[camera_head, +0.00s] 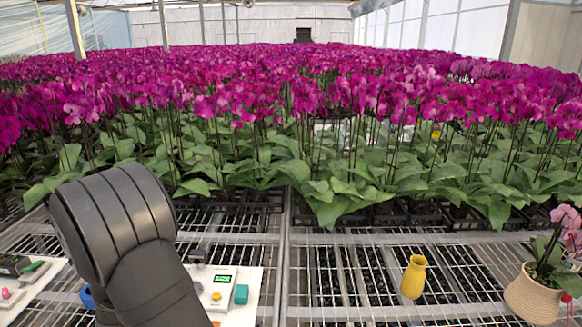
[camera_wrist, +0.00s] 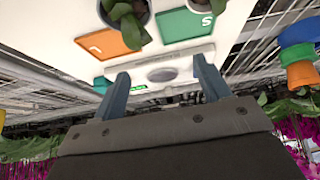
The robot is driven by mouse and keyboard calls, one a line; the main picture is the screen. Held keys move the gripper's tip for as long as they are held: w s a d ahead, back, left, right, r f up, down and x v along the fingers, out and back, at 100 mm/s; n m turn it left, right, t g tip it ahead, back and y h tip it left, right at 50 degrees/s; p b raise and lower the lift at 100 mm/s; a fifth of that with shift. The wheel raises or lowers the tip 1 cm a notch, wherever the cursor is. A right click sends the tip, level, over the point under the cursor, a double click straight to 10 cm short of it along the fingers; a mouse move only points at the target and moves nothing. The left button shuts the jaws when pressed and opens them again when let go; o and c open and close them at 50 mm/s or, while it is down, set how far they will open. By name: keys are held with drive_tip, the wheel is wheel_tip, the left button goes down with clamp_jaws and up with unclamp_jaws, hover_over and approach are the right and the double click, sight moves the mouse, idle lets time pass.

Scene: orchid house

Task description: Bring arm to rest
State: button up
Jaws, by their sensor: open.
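My gripper (camera_wrist: 161,66) is open in the wrist view, its two blue-grey fingers apart with nothing between them. Beyond the fingers is a white panel (camera_wrist: 150,57) with a round grey disc (camera_wrist: 161,74). My dark arm fills the lower left of the head view, where my gripper cannot be made out. Beside the arm, a white device (camera_head: 240,306) has a green display (camera_head: 221,279), a yellow button and a teal block (camera_head: 241,294).
A yellow vase (camera_head: 413,277) and a woven pot (camera_head: 533,297) with a pink orchid stand on the mesh bench at right. Dense magenta orchids (camera_head: 300,85) fill the back. The wrist view shows an orange square (camera_wrist: 104,44), a green square (camera_wrist: 184,24) and stacked coloured cups (camera_wrist: 298,53).

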drive_tip(key=w+d+r+m+h, duration=0.1)
drive_tip(key=w+d+m+h, duration=0.2)
drive_tip(key=d, duration=0.9)
drive_tip(key=w+d+r+m, duration=0.2)
drive_tip(key=w+d, duration=0.4)
drive_tip(key=d, duration=0.5)
drive_tip(key=s+d+m+g+h, duration=0.1)
drive_tip(key=d+m, duration=0.5)
drive_tip(key=d, duration=1.5)
drive_tip(key=shift+d+f+g+h, duration=0.25)
drive_tip(key=shift+g+h, duration=0.45)
drive_tip(key=shift+g, duration=0.3)
drive_tip(key=a+n+t+y, duration=0.2)
drive_tip(key=a+n, duration=0.3)
drive_tip(key=a, duration=1.6)
drive_tip(key=shift+w+a+n, duration=0.15)
drive_tip(key=shift+w+n, duration=0.25)
drive_tip(key=shift+w, duration=0.05)
drive_tip(key=shift+r, duration=0.1)
